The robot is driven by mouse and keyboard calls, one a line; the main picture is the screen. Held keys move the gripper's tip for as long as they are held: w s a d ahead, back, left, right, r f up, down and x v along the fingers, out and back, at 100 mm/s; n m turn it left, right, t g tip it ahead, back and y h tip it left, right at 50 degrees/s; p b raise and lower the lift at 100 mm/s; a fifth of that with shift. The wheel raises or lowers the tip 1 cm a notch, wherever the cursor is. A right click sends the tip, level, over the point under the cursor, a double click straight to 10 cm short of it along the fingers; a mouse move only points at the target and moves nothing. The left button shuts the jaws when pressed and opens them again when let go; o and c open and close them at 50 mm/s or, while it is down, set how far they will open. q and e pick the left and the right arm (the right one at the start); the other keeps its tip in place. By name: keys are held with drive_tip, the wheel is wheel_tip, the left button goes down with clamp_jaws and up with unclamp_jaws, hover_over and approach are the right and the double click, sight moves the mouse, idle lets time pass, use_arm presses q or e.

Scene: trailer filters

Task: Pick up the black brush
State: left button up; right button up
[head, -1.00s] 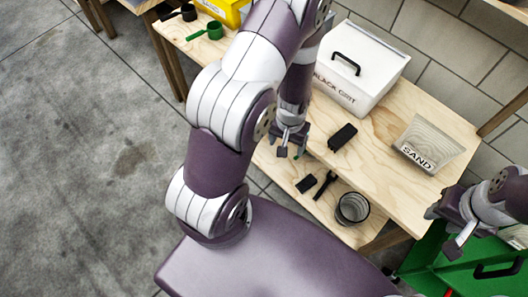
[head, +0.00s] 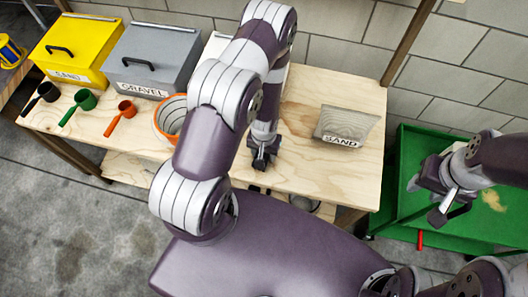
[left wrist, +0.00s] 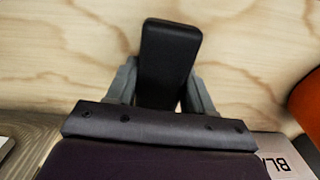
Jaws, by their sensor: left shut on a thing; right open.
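The black brush shows in the left wrist view (left wrist: 168,52) as a plain dark block with rounded corners. It sits between the two fingers of my left gripper (left wrist: 163,95), which is shut on it. Pale wood lies behind it. In the head view my left gripper (head: 262,162) is low at the front part of the workbench (head: 300,180), and the brush is mostly hidden by it there. I cannot tell whether the brush still touches the wood. My right gripper (head: 427,200) is open and empty over the green bin at the right.
A clear bag marked SAND (head: 346,126) stands right of my left gripper. Yellow (head: 75,50) and grey (head: 153,60) lidded boxes, an orange-rimmed bucket (head: 170,118) and black, green and orange scoops (head: 122,115) are at the left. A green bin (head: 400,160) is at the right.

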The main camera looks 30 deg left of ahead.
use_arm(q)
drive_tip(key=c, duration=0.4)
drive_tip(key=shift+s+r, duration=0.1)
drive_tip(key=shift+s, duration=0.05)
wheel_tip(320, 180, up, 10)
drive_tip(key=shift+b, duration=0.35)
drive_tip(key=shift+o, duration=0.7)
